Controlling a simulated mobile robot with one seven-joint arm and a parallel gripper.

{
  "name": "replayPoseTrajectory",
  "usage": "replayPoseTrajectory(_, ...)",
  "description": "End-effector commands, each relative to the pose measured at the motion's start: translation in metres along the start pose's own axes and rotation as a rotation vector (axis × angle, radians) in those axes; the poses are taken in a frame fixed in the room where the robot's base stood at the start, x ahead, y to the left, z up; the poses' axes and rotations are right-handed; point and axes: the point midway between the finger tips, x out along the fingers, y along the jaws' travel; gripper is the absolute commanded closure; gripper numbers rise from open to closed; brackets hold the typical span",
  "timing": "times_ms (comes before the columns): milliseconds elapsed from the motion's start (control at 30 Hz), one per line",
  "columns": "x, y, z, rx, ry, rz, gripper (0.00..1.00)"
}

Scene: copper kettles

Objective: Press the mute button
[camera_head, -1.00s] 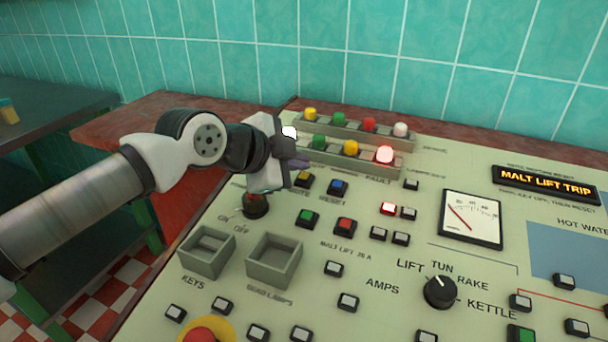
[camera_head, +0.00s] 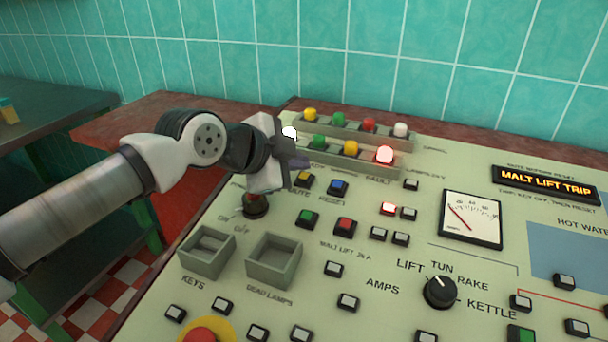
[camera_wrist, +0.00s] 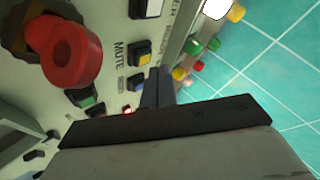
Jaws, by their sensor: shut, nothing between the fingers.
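The mute button is yellow in a black square frame, and in the head view (camera_head: 305,179) it sits on the sloped panel just below my gripper's tip. Its label is partly covered by my gripper there. In the wrist view the yellow mute button (camera_wrist: 140,58) shows clearly beside the word MUTE. My gripper (camera_head: 299,163) is shut and empty, its fingers held close by the button on the far side. In the wrist view the fingertips (camera_wrist: 157,78) appear just beside the yellow button; I cannot tell any contact.
The blue reset button (camera_head: 338,187) is right of the mute button. A red key switch (camera_head: 255,205) stands below my gripper. Rows of coloured lamps (camera_head: 350,148) rise behind, with a red one lit. The display (camera_head: 545,185) reads MALT LIFT TRIP.

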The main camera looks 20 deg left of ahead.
Motion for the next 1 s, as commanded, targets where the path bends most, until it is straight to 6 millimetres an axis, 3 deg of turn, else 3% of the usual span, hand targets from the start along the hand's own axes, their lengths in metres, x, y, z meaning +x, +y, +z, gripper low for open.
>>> replayPoseTrajectory(1000, 0.0060, 0.0043, 0.0043, 0.000, 0.000, 0.000, 1.00)
